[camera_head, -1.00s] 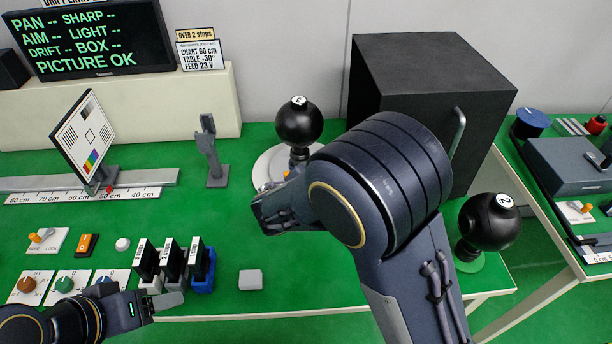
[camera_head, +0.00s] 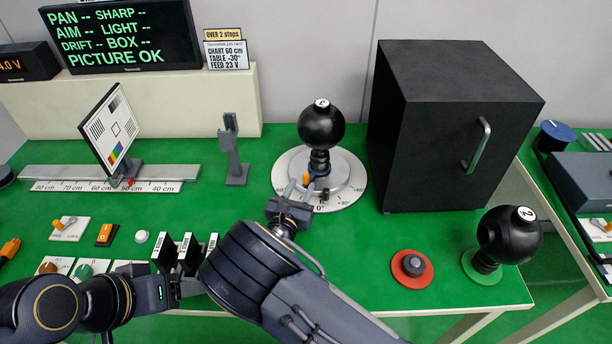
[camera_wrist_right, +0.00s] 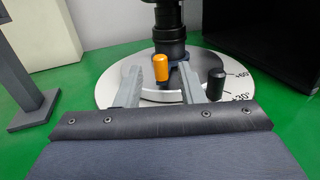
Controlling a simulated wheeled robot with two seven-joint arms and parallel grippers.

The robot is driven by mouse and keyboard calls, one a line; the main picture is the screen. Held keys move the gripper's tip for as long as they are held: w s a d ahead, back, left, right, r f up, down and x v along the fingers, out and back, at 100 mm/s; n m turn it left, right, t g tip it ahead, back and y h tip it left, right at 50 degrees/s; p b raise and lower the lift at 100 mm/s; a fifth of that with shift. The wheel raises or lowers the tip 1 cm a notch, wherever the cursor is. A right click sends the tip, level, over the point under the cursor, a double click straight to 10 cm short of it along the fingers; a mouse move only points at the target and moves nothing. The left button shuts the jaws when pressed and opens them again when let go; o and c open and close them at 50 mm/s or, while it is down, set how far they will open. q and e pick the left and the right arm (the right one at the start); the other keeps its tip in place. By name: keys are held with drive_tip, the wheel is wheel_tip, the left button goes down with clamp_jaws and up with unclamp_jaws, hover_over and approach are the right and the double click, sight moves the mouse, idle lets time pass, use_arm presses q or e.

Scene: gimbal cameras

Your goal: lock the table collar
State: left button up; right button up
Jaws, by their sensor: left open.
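The round turntable (camera_head: 350,185) with an angle scale stands on the green bench, carrying a black ball-shaped gimbal camera (camera_head: 321,125). An orange lever (camera_head: 306,179) sits at the front of its collar; it also shows in the right wrist view (camera_wrist_right: 160,68). My right gripper (camera_head: 306,193) is open at the turntable's front. In the right wrist view its fingers (camera_wrist_right: 158,75) stand either side of the orange lever, with gaps visible. A dark knob (camera_wrist_right: 216,84) stands just right of the right finger. My left gripper (camera_head: 188,284) is open, low at the left beside several dark blocks.
A black box with a handle (camera_head: 440,130) stands right of the turntable. A grey post (camera_head: 232,150) stands to its left. A red disc with a dark knob (camera_head: 412,266) and a second ball camera (camera_head: 508,236) are at the front right. A chart (camera_head: 112,129) stands on the rail.

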sight(305, 179)
drive_tip(key=x, duration=0.5)
drive_tip(key=shift+f, duration=0.1)
drive_tip(key=shift+s, duration=0.1)
clamp_jaws()
